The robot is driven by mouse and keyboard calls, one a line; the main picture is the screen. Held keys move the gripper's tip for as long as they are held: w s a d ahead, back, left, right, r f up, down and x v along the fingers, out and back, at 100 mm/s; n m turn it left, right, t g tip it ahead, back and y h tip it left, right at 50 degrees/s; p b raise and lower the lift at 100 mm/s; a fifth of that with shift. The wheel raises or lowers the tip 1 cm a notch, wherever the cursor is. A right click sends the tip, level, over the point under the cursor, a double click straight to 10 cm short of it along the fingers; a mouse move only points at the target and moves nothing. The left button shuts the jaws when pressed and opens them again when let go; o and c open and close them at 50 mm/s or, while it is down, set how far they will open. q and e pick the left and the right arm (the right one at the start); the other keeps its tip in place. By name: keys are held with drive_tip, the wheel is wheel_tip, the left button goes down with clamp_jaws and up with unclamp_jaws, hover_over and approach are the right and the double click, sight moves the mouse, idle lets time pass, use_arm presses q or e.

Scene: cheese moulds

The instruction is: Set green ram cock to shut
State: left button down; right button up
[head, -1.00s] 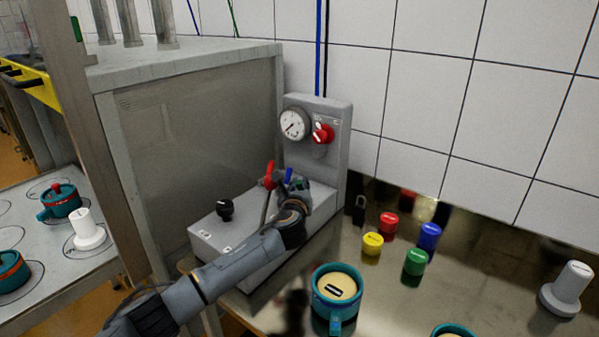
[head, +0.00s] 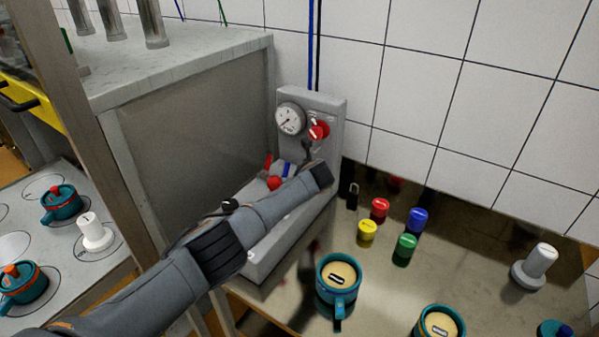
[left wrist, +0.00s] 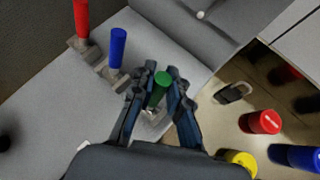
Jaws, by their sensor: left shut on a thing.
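The green ram cock (left wrist: 158,92) shows in the left wrist view as a green cylindrical handle on a small metal base. It stands between the two fingers of my left gripper (left wrist: 164,76), which is shut on it. A blue handle (left wrist: 117,48) and a red handle (left wrist: 82,20) stand in a row to its left on the grey box. In the head view my left arm crosses the box and hides the green handle and the gripper's fingertips. The blue handle (head: 287,170) shows partly there. My right gripper is not in view.
A grey panel with a pressure gauge (head: 290,119) and a red knob (head: 319,130) rises behind. To the right on the metal table are a padlock (head: 352,195), several coloured caps, teal moulds (head: 338,284) and a white plunger (head: 535,266). A steel cabinet (head: 195,140) stands left.

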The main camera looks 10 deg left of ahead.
use_arm(q)
drive_tip(key=shift+w+d+f+g+b, duration=0.2)
drive_tip(key=shift+g+b, duration=0.1)
drive_tip(key=shift+g, duration=0.2)
drive_tip(key=shift+w, duration=0.1)
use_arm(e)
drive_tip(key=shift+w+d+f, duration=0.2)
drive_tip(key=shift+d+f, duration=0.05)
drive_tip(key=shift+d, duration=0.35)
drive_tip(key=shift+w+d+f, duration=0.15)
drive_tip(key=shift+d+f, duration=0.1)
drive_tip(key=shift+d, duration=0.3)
use_arm(q)
drive_tip(key=c, duration=1.4)
unclamp_jaws()
drive_tip(key=shift+o, duration=0.5)
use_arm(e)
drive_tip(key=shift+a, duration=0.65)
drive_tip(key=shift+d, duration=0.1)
